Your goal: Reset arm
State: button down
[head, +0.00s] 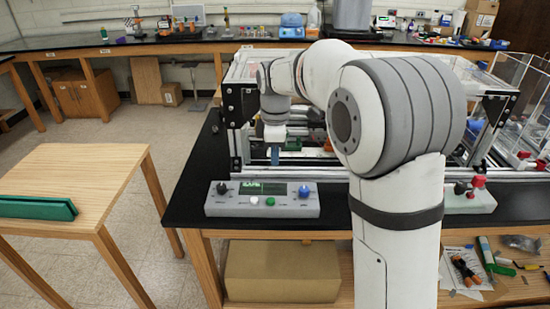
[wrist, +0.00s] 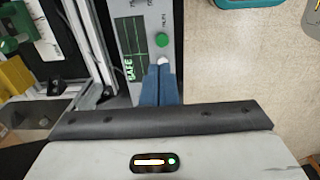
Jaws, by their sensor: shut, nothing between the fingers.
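My arm reaches over the black bench to the aluminium extrusion frame (head: 237,140). My gripper (head: 275,160) points down at the frame's front left, behind and above the grey control box (head: 235,209). Its blue fingers (wrist: 162,72) are shut together with nothing between them. The control box also shows in the wrist view (wrist: 140,14), with a lit green display reading SAFE, a green button (wrist: 162,40) and a white button (wrist: 164,61). The white button appears just beyond the fingertips in that view; I cannot tell whether they touch. Part of the frame is hidden behind my arm.
A wooden table (head: 95,165) with a green case (head: 37,207) stands at the left, across a floor gap. A cardboard box (head: 282,271) and loose tools lie on the shelf below.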

jog(key=s+d+m+t, duration=0.1)
jog(key=s+d+m, duration=0.3)
jog(key=s, duration=0.5)
jog(key=s+d+m+t, duration=0.1)
jog(key=s+d+m, duration=0.4)
jog(key=s+m, duration=0.2)
jog(key=s+d+f+m, duration=0.1)
jog(key=s+d+m, duration=0.4)
jog(key=s, duration=0.6)
jog(key=shift+m+t, duration=0.4)
jog(key=shift+m, duration=0.4)
